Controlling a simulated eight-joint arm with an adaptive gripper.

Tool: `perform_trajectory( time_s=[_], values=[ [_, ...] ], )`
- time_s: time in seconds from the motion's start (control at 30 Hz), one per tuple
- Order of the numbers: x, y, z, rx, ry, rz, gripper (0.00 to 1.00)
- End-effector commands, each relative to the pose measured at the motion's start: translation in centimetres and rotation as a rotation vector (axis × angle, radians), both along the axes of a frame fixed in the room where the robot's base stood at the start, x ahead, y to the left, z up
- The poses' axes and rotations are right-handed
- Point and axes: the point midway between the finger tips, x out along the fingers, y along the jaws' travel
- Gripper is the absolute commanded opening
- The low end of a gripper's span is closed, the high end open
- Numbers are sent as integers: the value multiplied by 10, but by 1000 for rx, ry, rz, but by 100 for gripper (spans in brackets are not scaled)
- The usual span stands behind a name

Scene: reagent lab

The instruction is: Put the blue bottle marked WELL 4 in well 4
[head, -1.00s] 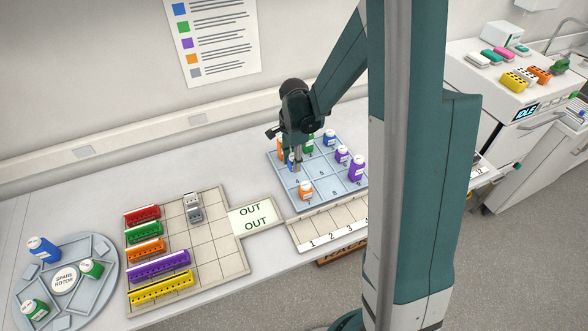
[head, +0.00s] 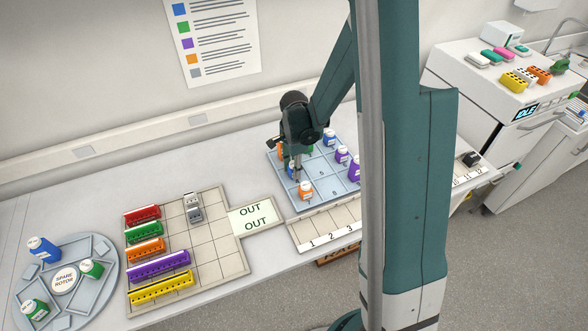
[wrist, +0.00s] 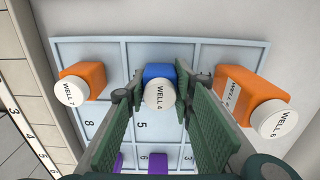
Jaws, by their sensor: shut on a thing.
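The blue bottle (wrist: 160,82) has a white cap reading WELL 4. In the wrist view it stands upright between the green finger pads of my gripper (wrist: 163,105), which is shut on it. In the head view the bottle (head: 291,170) shows partly behind my gripper (head: 296,174), at the tray's left side. The tray (head: 325,183) has numbered wells. The bottle is over or in the middle well of the column beside well 5, where the number 4 is hidden. I cannot tell whether its base touches the tray.
An orange bottle capped WELL 7 (wrist: 80,82) stands on one side of the blue one, another orange bottle (wrist: 250,95) on the other. Purple bottles (head: 342,154) and another blue bottle (head: 330,138) stand on the tray. Left are colored racks (head: 160,265) and a spare rotor (head: 65,280).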

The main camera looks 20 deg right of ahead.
Motion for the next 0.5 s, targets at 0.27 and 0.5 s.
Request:
perform_trajectory(
  time_s=[0.27,0.5],
  values=[
    [0,0,0,0,0,0,13],
    [0,0,-3,0,0,0,33]
  ],
)
